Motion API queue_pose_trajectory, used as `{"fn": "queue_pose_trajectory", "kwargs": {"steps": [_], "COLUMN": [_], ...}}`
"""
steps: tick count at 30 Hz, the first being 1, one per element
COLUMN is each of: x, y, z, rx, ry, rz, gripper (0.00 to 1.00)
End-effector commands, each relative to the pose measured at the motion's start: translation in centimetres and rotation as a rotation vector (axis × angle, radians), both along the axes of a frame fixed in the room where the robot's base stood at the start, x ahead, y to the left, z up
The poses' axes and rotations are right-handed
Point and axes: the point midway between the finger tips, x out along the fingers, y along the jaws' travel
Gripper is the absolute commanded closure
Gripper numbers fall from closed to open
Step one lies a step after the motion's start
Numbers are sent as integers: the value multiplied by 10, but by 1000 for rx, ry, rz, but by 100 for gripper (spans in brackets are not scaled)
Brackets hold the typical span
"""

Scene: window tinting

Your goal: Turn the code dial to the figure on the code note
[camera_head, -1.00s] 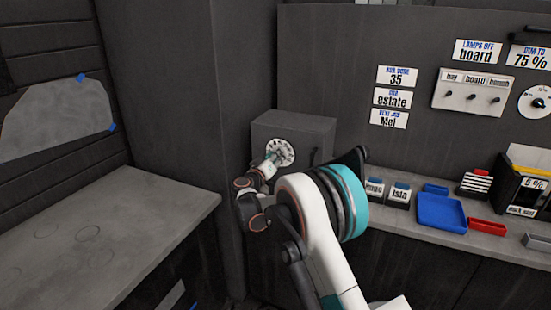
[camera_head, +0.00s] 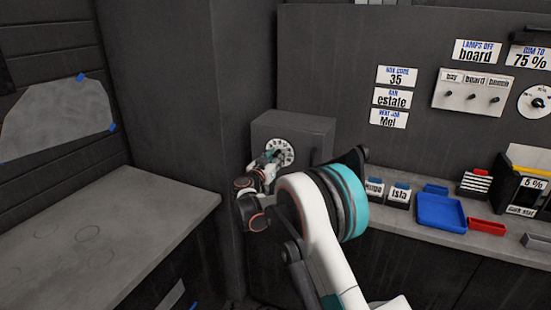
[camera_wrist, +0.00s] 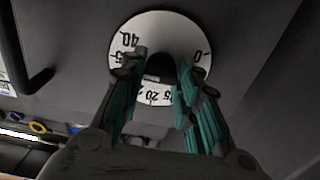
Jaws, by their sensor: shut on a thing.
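The code note (camera_head: 397,76) on the back wall reads 35. The code dial (camera_head: 288,148), a white disc with black figures, is on the front of a grey box (camera_head: 300,124). My gripper (camera_head: 272,158) is at the dial, shut on its dark central knob. In the wrist view the dial (camera_wrist: 150,24) shows 40 at upper left, 0 at right and 20 between my fingers. The dark knob (camera_wrist: 184,70) lies between the fingertips of my gripper (camera_wrist: 164,68). My fingers cover other figures, and I cannot tell which figure is set.
A dark bar handle (camera_wrist: 28,72) stands out beside the dial. A grey bench (camera_head: 120,235) is at left. At right, a counter (camera_head: 492,241) holds a blue tray (camera_head: 441,213) and a red tray (camera_head: 486,227). A switch panel (camera_head: 472,93) hangs above.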

Motion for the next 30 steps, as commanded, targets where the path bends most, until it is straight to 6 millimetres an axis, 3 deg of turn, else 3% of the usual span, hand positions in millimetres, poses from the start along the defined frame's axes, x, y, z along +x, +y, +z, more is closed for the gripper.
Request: {"fn": "queue_pose_trajectory", "kwargs": {"steps": [13, 14, 16, 30], "x": [0, 0, 0, -7], "y": [-1, -1, -1, 4], "z": [-1, -1, -1, 0], "rx": [12, 12, 11, 9], "ry": [-3, -3, -3, -3], "rz": [-2, -2, -2, 1], "gripper": [94, 68, 52, 50]}}
